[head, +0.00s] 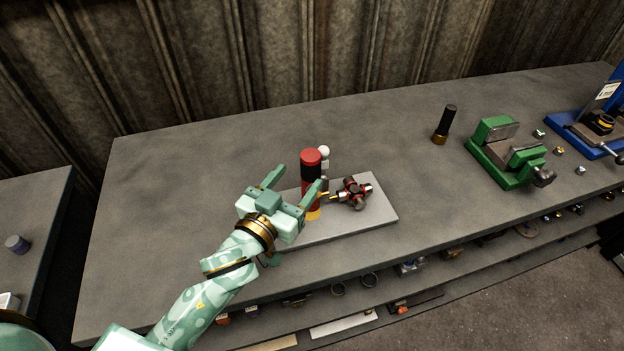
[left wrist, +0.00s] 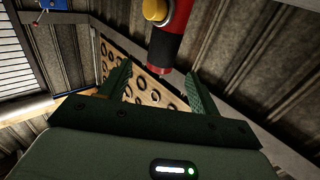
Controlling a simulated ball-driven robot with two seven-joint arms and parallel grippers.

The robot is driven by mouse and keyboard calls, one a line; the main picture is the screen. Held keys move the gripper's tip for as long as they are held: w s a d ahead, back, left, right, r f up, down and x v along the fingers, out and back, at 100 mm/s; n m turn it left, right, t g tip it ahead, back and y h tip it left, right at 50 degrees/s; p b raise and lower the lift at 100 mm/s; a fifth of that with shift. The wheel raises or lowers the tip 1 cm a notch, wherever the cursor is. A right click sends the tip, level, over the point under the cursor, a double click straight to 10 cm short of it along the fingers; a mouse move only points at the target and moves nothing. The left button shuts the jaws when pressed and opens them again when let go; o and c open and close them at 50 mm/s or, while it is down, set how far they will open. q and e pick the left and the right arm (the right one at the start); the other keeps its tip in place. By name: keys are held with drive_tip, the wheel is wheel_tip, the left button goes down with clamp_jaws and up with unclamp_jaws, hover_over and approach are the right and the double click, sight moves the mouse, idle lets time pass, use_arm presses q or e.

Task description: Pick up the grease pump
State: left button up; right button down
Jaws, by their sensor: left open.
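The grease pump (head: 311,172) is a red and black upright cylinder with a yellow base and a white knob beside its top. It stands at the grey plate on the bench. My left gripper (head: 293,180) is open, with one finger left of the pump and the other close in front of it, partly hiding its lower part. In the left wrist view, the pump (left wrist: 172,40) shows ahead of and above the spread fingers (left wrist: 160,90), not clasped by them. My right gripper is in neither view.
A dark cross-shaped joint with red rings (head: 353,192) lies right beside the pump on the grey plate (head: 375,215). A black cylinder (head: 447,121), a green vise (head: 507,152) and a blue machine (head: 590,125) stand farther right. The bench's left part is clear.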

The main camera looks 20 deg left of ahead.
sight(315, 156)
use_arm(q)
drive_tip(key=w, duration=0.3)
drive_tip(key=w+d+b, duration=0.1)
drive_tip(key=w, duration=0.4)
drive_tip(key=shift+w+d+f, duration=0.2)
drive_tip(key=shift+w+d, duration=0.05)
drive_tip(key=shift+w, duration=0.15)
drive_tip(key=shift+r, duration=0.1)
clamp_jaws()
